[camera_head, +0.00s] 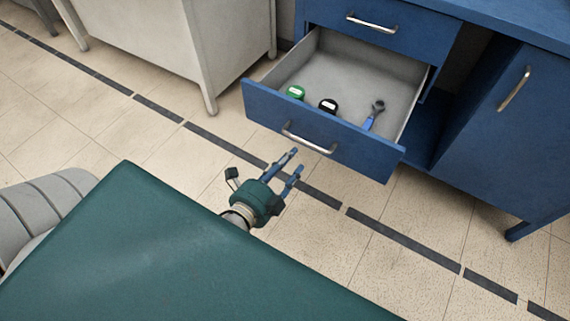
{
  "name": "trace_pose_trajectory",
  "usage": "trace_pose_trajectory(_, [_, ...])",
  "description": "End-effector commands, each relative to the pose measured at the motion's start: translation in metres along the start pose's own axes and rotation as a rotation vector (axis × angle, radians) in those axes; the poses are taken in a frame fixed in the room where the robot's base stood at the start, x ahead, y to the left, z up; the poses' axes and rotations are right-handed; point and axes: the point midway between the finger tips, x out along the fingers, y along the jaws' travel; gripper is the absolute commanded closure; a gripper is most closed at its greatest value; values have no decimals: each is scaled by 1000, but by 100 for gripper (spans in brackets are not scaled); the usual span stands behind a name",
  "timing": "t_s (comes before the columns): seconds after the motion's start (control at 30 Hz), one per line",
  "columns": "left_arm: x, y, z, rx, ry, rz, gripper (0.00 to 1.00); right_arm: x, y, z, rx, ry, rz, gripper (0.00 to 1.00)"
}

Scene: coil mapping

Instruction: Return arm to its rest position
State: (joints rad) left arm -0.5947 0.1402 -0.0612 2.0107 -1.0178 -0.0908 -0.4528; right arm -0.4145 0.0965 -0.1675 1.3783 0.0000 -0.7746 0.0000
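My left gripper (293,161) shows near the middle of the head view, in front of the open blue drawer (262,108). Its two blue fingers are spread apart with nothing between them, and they point toward the drawer handle (309,139). The fingertips look apart from the handle, though the exact gap is hard to tell. The green wrist part of the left arm comes out from behind my large green body panel, which hides the rest of the arm. My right gripper is not in the view.
The drawer holds a green round item (295,92), a black round item (328,105) and a blue-handled wrench (374,114). The blue cabinet (510,130) stands at right, with a shut upper drawer (385,25). A grey cabinet (215,50) stands at back left. Tiled floor between is clear.

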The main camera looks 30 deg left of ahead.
Motion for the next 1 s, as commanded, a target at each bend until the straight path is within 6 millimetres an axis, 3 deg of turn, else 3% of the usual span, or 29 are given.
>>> trace_pose_trajectory(0.2, [-20,0,0,0,0,0,64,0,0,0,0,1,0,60])
trace_pose_trajectory(0.77, [-20,1,0,-1,-1,1,64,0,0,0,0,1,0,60])
trace_pose_trajectory(0.87, [-18,14,4,-49,-19,28,64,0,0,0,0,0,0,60])
trace_pose_trajectory(0.97, [-14,54,14,-192,-76,111,64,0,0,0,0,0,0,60])
trace_pose_trajectory(1.0, [-13,78,18,-272,-112,160,64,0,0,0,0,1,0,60])
